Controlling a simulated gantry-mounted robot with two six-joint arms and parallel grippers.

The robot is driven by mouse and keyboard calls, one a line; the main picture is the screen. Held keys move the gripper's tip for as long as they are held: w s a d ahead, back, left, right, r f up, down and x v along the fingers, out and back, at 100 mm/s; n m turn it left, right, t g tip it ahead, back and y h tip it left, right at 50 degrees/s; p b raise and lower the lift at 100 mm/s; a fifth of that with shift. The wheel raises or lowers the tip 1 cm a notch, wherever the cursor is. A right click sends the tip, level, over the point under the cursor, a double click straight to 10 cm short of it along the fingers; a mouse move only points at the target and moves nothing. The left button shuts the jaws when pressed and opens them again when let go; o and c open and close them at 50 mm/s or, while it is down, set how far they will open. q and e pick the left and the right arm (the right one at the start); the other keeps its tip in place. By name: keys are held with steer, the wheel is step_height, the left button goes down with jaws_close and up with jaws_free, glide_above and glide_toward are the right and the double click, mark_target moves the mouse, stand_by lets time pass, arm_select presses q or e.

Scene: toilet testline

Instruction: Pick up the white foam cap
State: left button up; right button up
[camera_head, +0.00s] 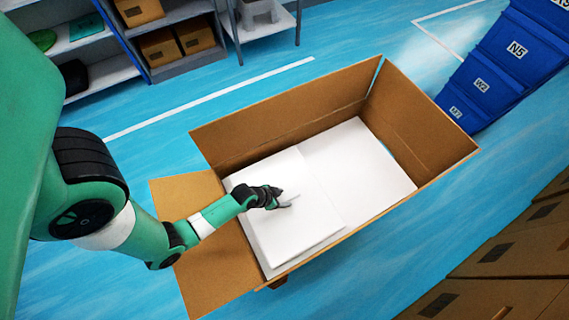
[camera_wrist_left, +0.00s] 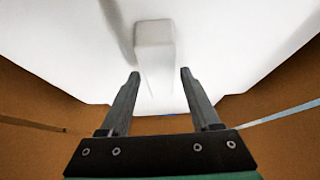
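A white foam cap (camera_head: 290,228) lies flat in the left part of an open cardboard box (camera_head: 290,112). A second white slab surface (camera_head: 372,165) fills the right part of the box. My left gripper (camera_head: 287,202) is over the left foam piece. In the left wrist view, white foam (camera_wrist_left: 235,45) fills the upper picture, and a raised white block (camera_wrist_left: 154,45) stands out from it. The two fingers of my left gripper (camera_wrist_left: 159,74) are apart, one on each side of the block's line. I cannot tell whether they touch it. My right gripper is not in view.
The box's walls stand up around the foam, and its left flap (camera_head: 215,268) is folded outward. Blue bins (camera_head: 500,60) stand at the upper right. Shelves with brown boxes (camera_head: 160,46) are at the upper left. Blue floor lies around the box.

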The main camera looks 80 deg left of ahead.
arm_select(q)
jaws_close()
stand_by(1.1)
